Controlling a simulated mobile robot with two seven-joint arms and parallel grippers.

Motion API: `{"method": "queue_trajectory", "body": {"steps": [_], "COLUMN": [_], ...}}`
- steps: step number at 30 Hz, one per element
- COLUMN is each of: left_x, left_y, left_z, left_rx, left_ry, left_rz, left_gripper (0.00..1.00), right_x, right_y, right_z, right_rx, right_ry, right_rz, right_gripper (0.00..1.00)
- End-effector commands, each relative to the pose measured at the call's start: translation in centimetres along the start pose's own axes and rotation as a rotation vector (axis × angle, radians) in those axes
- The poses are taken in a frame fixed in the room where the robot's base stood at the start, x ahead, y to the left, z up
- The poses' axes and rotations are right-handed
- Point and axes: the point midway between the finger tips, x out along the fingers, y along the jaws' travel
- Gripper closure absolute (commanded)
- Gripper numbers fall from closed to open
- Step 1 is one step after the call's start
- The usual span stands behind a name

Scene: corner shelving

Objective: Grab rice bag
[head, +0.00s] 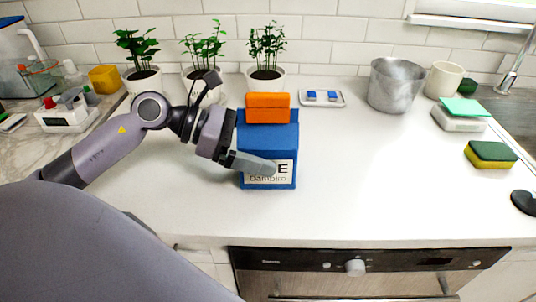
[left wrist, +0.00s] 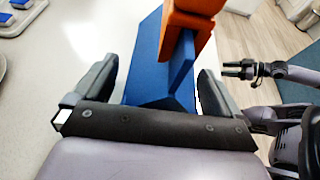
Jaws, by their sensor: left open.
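The rice bag (head: 281,137) is a blue upright package with a white label, standing on the counter. An orange clip (head: 268,107) sits across its top. My left gripper (head: 258,164) reaches the bag from the left, with one finger in front of the label and the other hidden behind the bag. In the left wrist view, the jaws of the left gripper (left wrist: 157,72) are open, with the blue bag (left wrist: 150,60) between them and a visible gap on the left side. My right gripper (left wrist: 238,69) shows small at the right of that view, with its fingers apart.
Several potted plants (head: 265,82) line the wall behind. A small tray (head: 322,98) with blue pieces and a metal bucket (head: 393,84) stand back right. A sponge (head: 490,155) lies far right. The counter right of the bag is clear; its front edge is above an oven (head: 355,267).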

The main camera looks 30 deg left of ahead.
Motion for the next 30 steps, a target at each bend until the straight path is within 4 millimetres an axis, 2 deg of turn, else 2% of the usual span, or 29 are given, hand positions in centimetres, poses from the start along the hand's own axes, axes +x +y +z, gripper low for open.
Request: {"method": "queue_trajectory", "body": {"steps": [5, 8, 12, 14, 25, 30], "left_x": [0.0, 0.0, 0.0, 0.0, -0.3, -0.9], "left_y": [0.0, 0.0, 0.0, 0.0, 0.1, 0.1], "left_z": [0.0, 0.0, 0.0, 0.0, 0.7, 2.2], "left_rx": [-0.001, -0.001, -0.001, -0.001, 0.004, 0.008], "left_ry": [0.0, 0.0, 0.0, 0.0, -0.006, -0.006], "left_rz": [0.001, 0.001, 0.001, 0.001, 0.003, 0.005], "left_gripper": [0.01, 0.3, 0.76, 0.94, 0.94, 0.94], "right_x": [0.0, 0.1, 0.1, 0.1, 0.1, 0.1], "right_y": [0.0, 0.0, 0.0, 0.0, 0.0, 0.0], "right_z": [-0.1, -0.1, -0.1, -0.1, -0.2, -0.2], "right_rx": [0.0, 0.0, 0.0, 0.0, 0.0, 0.0], "right_ry": [0.001, 0.002, 0.003, 0.003, 0.003, 0.004], "right_rz": [0.0, 0.001, 0.001, 0.001, 0.0, 0.0], "right_gripper": [0.46, 0.46, 0.46, 0.46, 0.46, 0.46]}}
